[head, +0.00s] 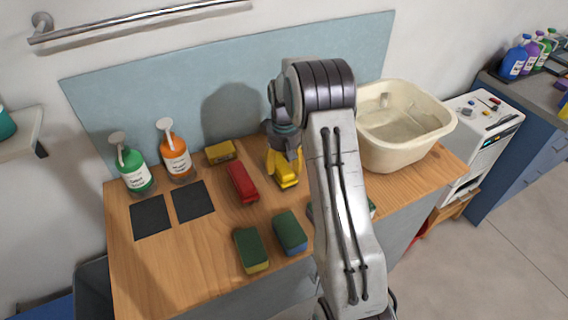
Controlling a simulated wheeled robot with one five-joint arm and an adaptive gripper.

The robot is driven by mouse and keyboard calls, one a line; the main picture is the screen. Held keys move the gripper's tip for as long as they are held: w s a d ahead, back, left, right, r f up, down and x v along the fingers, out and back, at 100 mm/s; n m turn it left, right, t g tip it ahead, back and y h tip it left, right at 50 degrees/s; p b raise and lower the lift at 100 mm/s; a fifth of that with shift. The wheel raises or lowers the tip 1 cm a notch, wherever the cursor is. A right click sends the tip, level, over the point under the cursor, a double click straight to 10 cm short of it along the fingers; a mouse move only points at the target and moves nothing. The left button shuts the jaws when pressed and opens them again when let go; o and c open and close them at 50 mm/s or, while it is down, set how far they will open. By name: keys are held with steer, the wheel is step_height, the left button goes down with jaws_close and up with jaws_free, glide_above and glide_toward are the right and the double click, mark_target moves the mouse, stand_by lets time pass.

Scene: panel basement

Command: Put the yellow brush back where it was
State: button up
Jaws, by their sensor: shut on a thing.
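The yellow brush (285,175) is at the back middle of the wooden counter, just left of my arm. My gripper (284,156) points down and is shut on the upper part of the yellow brush. I cannot tell whether the brush touches the counter. A red brush (242,184) lies to its left, a short gap away. The fingertips are partly merged with the brush in this view.
A yellow block (220,152) lies behind the red brush. Green (134,171) and orange (175,152) bottles stand at the left, behind two dark squares (193,201). Green-topped sponges (251,250) lie in front. A cream basin (402,150) stands right of my arm.

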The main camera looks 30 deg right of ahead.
mark_target(284, 162)
steer(key=o, duration=1.2)
steer(key=shift+f, duration=0.1)
step_height(284, 162, up, 11)
steer(key=s+a+r+t, duration=0.1)
steer(key=s+a+r, duration=0.3)
steer(key=s+r, duration=0.25)
steer(key=shift+s+a+f+t, duration=0.1)
steer(key=shift+s+a+t, duration=0.85)
steer(key=shift+s, duration=2.65)
steer(key=shift+s+a+f+t, duration=0.1)
steer(key=shift+s+a, duration=1.5)
steer(key=shift+s, duration=2)
steer(key=shift+s+a+t, duration=0.55)
steer(key=shift+s+a, duration=0.75)
steer(key=shift+s, duration=2.3)
